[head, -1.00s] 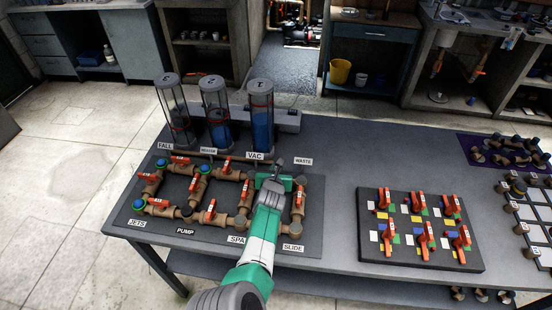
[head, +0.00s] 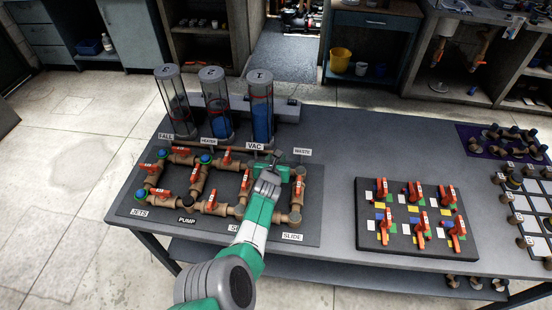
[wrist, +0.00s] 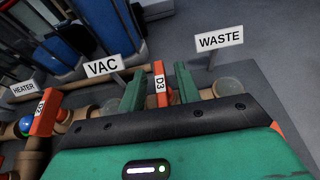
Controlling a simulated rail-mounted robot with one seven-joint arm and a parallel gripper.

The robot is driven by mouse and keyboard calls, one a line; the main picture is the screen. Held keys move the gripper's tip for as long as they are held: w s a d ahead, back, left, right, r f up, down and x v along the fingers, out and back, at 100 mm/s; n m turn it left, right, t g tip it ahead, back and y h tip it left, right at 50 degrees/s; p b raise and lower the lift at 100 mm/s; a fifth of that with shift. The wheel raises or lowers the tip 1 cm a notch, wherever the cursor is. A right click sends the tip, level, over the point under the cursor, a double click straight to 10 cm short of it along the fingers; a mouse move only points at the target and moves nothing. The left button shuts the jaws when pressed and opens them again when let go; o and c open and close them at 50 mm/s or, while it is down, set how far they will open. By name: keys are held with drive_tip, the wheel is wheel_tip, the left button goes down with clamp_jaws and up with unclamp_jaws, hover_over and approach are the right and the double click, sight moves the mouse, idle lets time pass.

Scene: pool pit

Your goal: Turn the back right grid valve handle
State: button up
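The pipe grid of brown pipes with red valve handles lies on a dark board (head: 310,215) on the table. My gripper (head: 277,168) is over its back right part, between the VAC label (head: 255,146) and the WASTE label (head: 302,151). In the wrist view, a red handle marked D3 (wrist: 159,82) stands between my two green fingertips (wrist: 160,88). The fingers are open, one on each side, with narrow gaps to the handle. In the head view my gripper hides this handle. A second red handle (wrist: 44,112) is farther left in the wrist view.
Three clear cylinders, including a blue-filled one (head: 260,110), stand behind the grid. A red handle (head: 299,184) is close to the right of my gripper. A separate panel of red handles (head: 365,240) lies farther right, with bare table (head: 335,170) between.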

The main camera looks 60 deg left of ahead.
drive_tip(key=p+v, duration=0.7)
drive_tip(key=p, duration=0.3)
drive_tip(key=shift+s+d+r, duration=0.2)
drive_tip(key=shift+d, duration=0.1)
drive_tip(key=shift+r, duration=0.15)
